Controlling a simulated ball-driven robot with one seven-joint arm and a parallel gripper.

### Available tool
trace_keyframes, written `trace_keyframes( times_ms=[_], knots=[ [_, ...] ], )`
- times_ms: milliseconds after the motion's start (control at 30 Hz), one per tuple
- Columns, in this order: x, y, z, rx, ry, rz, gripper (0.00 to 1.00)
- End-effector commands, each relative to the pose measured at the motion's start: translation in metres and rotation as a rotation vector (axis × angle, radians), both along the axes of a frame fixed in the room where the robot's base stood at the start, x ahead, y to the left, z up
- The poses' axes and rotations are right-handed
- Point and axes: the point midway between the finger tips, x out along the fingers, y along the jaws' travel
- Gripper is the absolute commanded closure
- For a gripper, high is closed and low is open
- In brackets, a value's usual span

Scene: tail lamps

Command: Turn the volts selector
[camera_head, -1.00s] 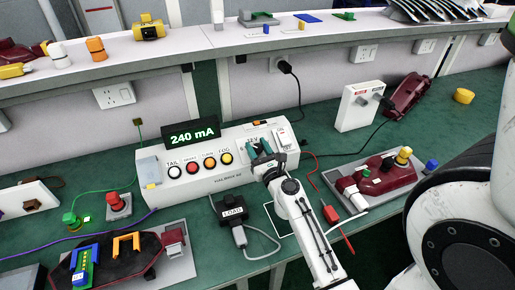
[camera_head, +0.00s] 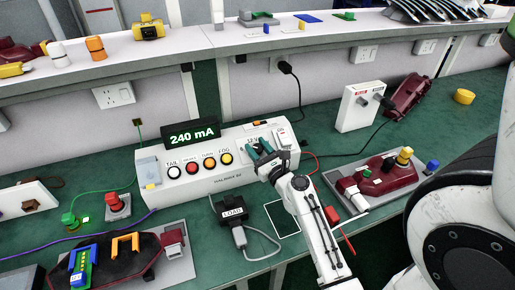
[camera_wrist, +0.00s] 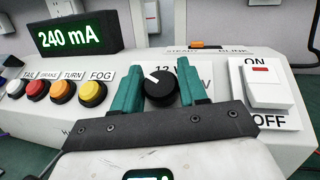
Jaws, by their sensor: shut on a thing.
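The volts selector (camera_wrist: 160,87) is a round black knob with a white pointer line, on the sloped front of the white test box (camera_head: 228,180). In the wrist view its pointer tilts to the upper left, and a "12" shows behind it. My gripper (camera_wrist: 160,90) has its two teal fingers on either side of the knob, shut on it. In the head view my gripper (camera_head: 262,150) is at the right part of the box and hides the knob. The label beside the knob is partly covered by the right finger.
Left of the knob are TAIL, BRAKE, TURN and FOG buttons (camera_wrist: 92,94) and a display (camera_wrist: 78,37) reading 240 mA. An ON/OFF rocker switch (camera_wrist: 267,88) is close on the right. A black LOAD connector (camera_head: 232,212) lies in front of the box.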

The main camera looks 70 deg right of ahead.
Motion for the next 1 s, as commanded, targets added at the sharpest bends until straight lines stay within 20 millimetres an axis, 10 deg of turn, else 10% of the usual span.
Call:
trace_keyframes(
  times_ms=[200,233,433,1000],
  knots=[
    [0.0,0.0,0.0,-0.002,0.001,0.001,0.88],
    [0.0,0.0,0.0,-0.002,0.001,0.001,0.55],
    [0.0,0.0,0.0,-0.001,0.001,0.001,0.37],
    [-0.035,0.027,-0.011,0.0,0.004,-0.001,0.37]
  ],
)
